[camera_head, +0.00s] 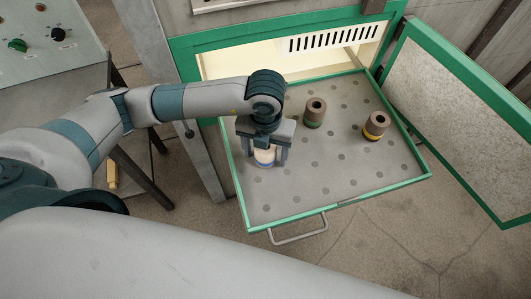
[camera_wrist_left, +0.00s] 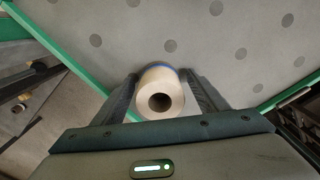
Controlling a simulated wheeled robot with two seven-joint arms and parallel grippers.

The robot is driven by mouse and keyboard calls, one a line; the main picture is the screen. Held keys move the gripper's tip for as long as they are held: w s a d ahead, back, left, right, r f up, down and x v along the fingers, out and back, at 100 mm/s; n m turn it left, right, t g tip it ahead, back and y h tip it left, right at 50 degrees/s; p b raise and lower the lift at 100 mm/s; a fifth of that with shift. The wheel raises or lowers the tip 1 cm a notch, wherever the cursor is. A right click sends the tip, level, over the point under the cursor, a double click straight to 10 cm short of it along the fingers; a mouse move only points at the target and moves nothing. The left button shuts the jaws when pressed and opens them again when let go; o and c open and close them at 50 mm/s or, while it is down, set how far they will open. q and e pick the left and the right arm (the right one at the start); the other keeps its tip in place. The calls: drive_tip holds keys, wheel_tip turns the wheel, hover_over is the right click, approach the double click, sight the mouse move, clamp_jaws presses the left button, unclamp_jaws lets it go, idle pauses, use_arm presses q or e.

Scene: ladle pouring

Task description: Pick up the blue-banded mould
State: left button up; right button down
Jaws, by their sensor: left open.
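The blue-banded mould (camera_head: 264,157) is a pale cylinder standing on the pulled-out tray, with its blue band near the bottom. My left gripper (camera_head: 264,154) is open and points down over it, with one finger on each side. In the left wrist view the mould (camera_wrist_left: 161,95) shows its open round top between the two fingers of the left gripper (camera_wrist_left: 162,95). I cannot tell whether the fingers touch it. My right gripper is not in view.
The tray (camera_head: 290,205) has a green rim, a dotted surface and a front handle (camera_head: 298,230). A green-banded mould (camera_head: 314,112) and a yellow-banded mould (camera_head: 376,125) stand to the right. The open oven door (camera_head: 455,115) is at the right. The tray's front is clear.

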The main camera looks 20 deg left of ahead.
use_arm(q)
drive_tip(key=shift+c, duration=0.3)
drive_tip(key=shift+r, duration=0.1)
drive_tip(key=c, duration=1.3)
drive_tip(key=shift+o, duration=0.2)
drive_tip(key=shift+r+p, duration=0.4)
drive_tip(key=shift+r, duration=0.15)
wheel_tip(320, 180, up, 4)
drive_tip(key=shift+f+p, duration=0.2)
drive_tip(key=shift+p, duration=0.95)
drive_tip(key=w+d+r, duration=0.5)
drive_tip(key=d+r, duration=0.1)
drive_tip(key=d, duration=0.4)
drive_tip(key=shift+d+r+p, duration=0.15)
drive_tip(key=shift+d+p, duration=0.1)
drive_tip(key=shift+p, duration=0.15)
drive_tip(key=shift+w, duration=0.1)
